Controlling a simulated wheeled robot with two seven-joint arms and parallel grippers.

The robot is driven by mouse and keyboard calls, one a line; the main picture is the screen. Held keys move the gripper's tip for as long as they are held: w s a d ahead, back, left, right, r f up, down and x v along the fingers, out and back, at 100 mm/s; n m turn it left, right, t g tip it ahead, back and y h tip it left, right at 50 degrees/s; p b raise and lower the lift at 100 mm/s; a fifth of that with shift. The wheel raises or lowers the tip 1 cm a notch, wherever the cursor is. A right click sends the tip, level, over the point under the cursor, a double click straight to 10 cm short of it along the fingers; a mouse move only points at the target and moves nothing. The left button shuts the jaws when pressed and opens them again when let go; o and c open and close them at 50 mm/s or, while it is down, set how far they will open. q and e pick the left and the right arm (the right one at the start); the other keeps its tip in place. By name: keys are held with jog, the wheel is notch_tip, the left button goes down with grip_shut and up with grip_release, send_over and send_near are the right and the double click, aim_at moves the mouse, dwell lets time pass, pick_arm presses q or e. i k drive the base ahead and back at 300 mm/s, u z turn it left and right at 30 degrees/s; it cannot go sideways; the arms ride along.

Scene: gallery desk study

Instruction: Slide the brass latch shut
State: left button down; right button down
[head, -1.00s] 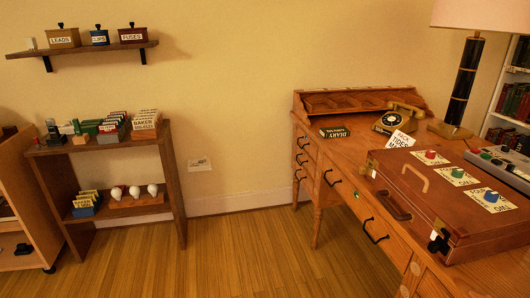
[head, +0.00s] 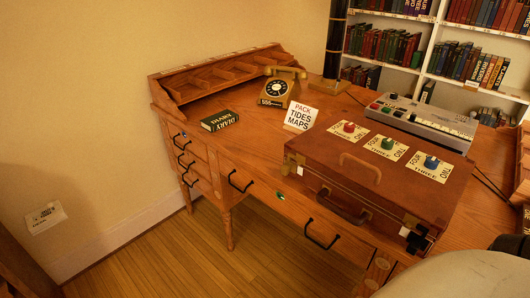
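A brown leather case (head: 345,165) lies closed on the wooden desk, its handle side facing the front edge. A small brass-coloured fitting (head: 291,160) is at its left front corner, with a small white tag beside it. A dark fitting (head: 419,242) with another white tag is at the right front corner. Both are too small to tell which is the brass latch, or whether either is open or shut. Three dials, red (head: 349,127), green (head: 387,143) and blue (head: 431,162), sit on labelled cards on the lid. Neither gripper is in view.
On the desk (head: 240,148) are a diary (head: 220,121), a telephone (head: 277,90), a sign reading PACK TIDES MAPS (head: 299,117) and a grey control panel (head: 421,117). A lamp post (head: 336,50) and bookshelves stand behind. A pale rounded shape covers the bottom right corner.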

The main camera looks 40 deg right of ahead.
aim_at(289, 167)
jog(key=z, duration=0.75)
jog(key=i, duration=0.85)
jog(key=z, duration=0.85)
